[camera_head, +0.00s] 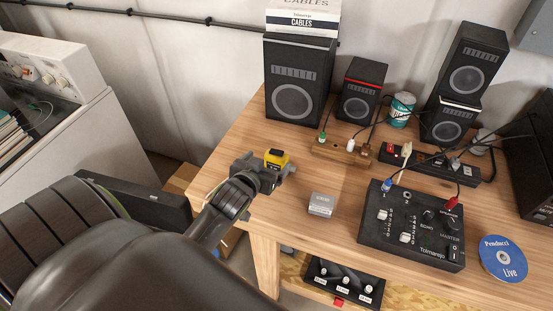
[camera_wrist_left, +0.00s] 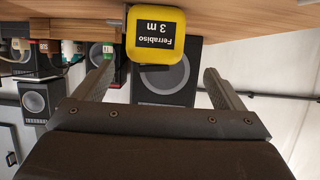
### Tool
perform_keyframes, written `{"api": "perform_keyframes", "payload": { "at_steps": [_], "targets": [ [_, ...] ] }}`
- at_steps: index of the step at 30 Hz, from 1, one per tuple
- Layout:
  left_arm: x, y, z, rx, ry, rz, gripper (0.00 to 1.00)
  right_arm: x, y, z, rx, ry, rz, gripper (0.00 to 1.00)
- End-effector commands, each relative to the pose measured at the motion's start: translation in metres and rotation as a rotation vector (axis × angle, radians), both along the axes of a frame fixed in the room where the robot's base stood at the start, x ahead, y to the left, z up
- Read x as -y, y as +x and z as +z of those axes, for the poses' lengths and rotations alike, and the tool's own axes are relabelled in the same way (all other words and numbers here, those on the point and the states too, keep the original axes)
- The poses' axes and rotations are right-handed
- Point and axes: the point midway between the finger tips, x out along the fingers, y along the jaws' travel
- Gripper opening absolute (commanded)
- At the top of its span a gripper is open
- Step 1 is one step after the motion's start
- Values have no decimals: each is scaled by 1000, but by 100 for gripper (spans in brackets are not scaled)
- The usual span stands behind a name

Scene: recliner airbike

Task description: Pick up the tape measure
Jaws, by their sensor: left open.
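The yellow and black tape measure (camera_head: 276,158) sits on the wooden table near its left edge. In the left wrist view the tape measure (camera_wrist_left: 156,36) shows its label "Ferrabiso 3 m", upside down, just beyond the fingertips and between their lines. My left gripper (camera_head: 270,176) reaches in over the table's left edge, right at the near side of the tape measure. In the left wrist view its two fingers (camera_wrist_left: 155,75) are spread apart with nothing between them. Whether a finger touches the tape measure cannot be told. My right gripper is not seen.
The wooden table (camera_head: 300,232) carries a small grey box (camera_head: 322,204), a black mixer (camera_head: 412,224) and a blue disc (camera_head: 503,258) to the right. Black speakers (camera_head: 297,78) stand at the back. Bare tabletop lies around the tape measure.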

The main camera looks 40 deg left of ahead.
Motion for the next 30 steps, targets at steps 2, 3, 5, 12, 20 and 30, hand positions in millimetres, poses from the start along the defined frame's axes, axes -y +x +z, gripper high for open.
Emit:
{"api": "perform_keyframes", "payload": {
  "at_steps": [2, 3, 5, 12, 20, 30],
  "targets": [
    [-1, 5, -2, 0, 0, 0, 91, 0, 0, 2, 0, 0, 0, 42],
    [-1, 6, -2, -1, 0, 0, 91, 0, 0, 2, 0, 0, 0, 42],
    [-2, 8, -3, -1, -1, 0, 91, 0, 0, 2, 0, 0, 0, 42],
    [0, 28, -8, -1, -2, 1, 91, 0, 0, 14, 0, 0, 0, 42],
    [-3, 52, -21, -1, -1, -1, 91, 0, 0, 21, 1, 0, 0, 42],
    [-4, 55, -23, -1, -1, -1, 91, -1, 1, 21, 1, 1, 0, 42]
  ]
}}
